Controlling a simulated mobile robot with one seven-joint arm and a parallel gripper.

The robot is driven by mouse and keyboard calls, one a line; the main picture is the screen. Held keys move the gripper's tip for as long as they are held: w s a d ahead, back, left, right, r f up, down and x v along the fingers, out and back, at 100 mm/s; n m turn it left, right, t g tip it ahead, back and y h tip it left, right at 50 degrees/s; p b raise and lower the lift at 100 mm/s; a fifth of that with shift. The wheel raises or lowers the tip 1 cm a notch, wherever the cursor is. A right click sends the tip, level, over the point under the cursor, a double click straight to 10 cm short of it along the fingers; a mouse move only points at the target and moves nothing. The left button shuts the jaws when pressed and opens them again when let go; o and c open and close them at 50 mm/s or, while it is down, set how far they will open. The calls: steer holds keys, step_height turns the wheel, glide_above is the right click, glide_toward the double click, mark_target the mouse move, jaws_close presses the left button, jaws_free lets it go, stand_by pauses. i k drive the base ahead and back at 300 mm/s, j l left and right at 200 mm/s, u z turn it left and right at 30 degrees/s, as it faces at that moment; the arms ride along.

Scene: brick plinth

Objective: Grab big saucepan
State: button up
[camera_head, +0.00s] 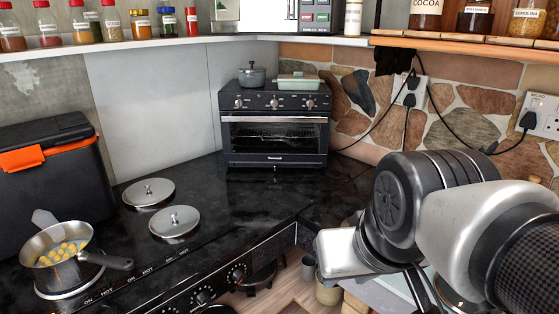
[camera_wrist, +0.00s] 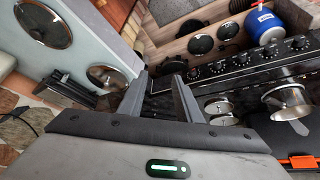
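A steel saucepan (camera_head: 80,270) with a dark handle stands on the hob at the far left of the head view. It holds several yellow round pieces, and a light utensil sticks out at its back. A steel pan, apparently the same one, shows at the right of the wrist view (camera_wrist: 287,100). Which pan counts as the big one is not certain. My gripper (camera_wrist: 158,88) is open, with nothing between its two fingers. In the head view my arm is at the right, well away from the saucepan, and the fingertips cannot be made out.
Two steel lids (camera_head: 149,192) (camera_head: 174,222) cover hob plates. A black box (camera_head: 60,150) with an orange latch stands behind the saucepan. A toaster oven (camera_head: 275,130) carries a small grey pot (camera_head: 252,75). Lower shelves hold pans and a blue gas bottle (camera_wrist: 263,27).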

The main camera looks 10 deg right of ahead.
mark_target(62, 257)
steer(key=i+u, duration=0.15)
steer(key=u, duration=1.5)
steer(key=i+j+u, duration=0.15)
steer(key=u, duration=0.15)
steer(key=i+j+u, duration=0.2)
steer(key=j+u, duration=0.15)
